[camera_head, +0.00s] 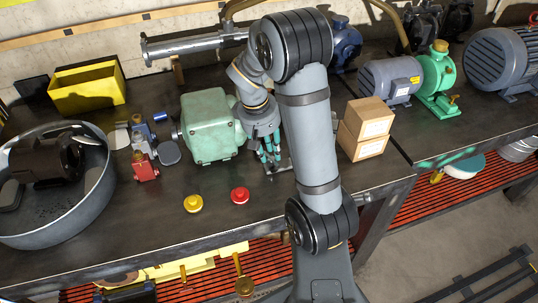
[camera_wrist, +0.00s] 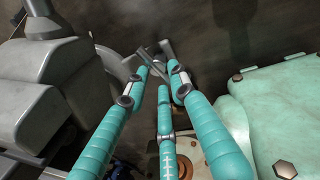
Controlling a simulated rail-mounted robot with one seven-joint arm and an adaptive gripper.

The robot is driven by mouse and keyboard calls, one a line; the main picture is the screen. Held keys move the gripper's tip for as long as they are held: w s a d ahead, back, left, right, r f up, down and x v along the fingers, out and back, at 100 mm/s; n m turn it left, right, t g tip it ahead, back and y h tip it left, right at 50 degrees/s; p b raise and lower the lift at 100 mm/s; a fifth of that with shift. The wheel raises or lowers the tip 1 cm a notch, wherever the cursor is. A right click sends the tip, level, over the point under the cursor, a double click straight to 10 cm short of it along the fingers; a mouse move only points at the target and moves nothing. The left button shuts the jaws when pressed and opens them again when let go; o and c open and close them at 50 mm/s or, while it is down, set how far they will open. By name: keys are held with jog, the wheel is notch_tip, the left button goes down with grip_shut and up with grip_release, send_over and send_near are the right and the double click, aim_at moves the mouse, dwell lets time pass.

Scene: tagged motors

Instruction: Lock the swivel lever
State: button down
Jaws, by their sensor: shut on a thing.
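My gripper (camera_head: 268,154) has teal fingers and points down at the bench just right of the green motor housing. In the wrist view its fingertips (camera_wrist: 163,78) close around a small grey metal lever (camera_wrist: 167,48), whose upper end shows beyond the fingers. In the head view a grey piece of the lever (camera_head: 281,166) shows beside the fingertips, low over the bench. The lever's base and pivot are mostly hidden by the fingers, so I cannot tell its exact angle.
The green motor housing (camera_head: 205,125) stands close left of my gripper. Cardboard boxes (camera_head: 362,143) stand to the right. A red button (camera_head: 240,195) and a yellow button (camera_head: 193,203) sit toward the front edge of the dark bench (camera_head: 130,215).

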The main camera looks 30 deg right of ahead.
jog(key=shift+w+m+g+b, duration=0.1)
jog(key=shift+m+g+b, duration=0.3)
jog(key=shift+m, duration=1.1)
jog(key=shift+w, duration=0.1)
jog(key=c, duration=1.5)
grip_release()
jog(key=shift+c, duration=0.2)
notch_tip(320, 180, up, 12)
jog(key=a, duration=0.2)
jog(key=shift+w+a, duration=0.15)
jog(key=shift+f, duration=0.1)
jog(key=f, duration=0.4)
jog(key=d+f, duration=0.1)
jog(key=f, duration=0.3)
jog(key=d+f, duration=0.1)
jog(key=f, duration=0.2)
jog(key=shift+s+d+f, duration=0.25)
jog(key=shift+f, duration=0.15)
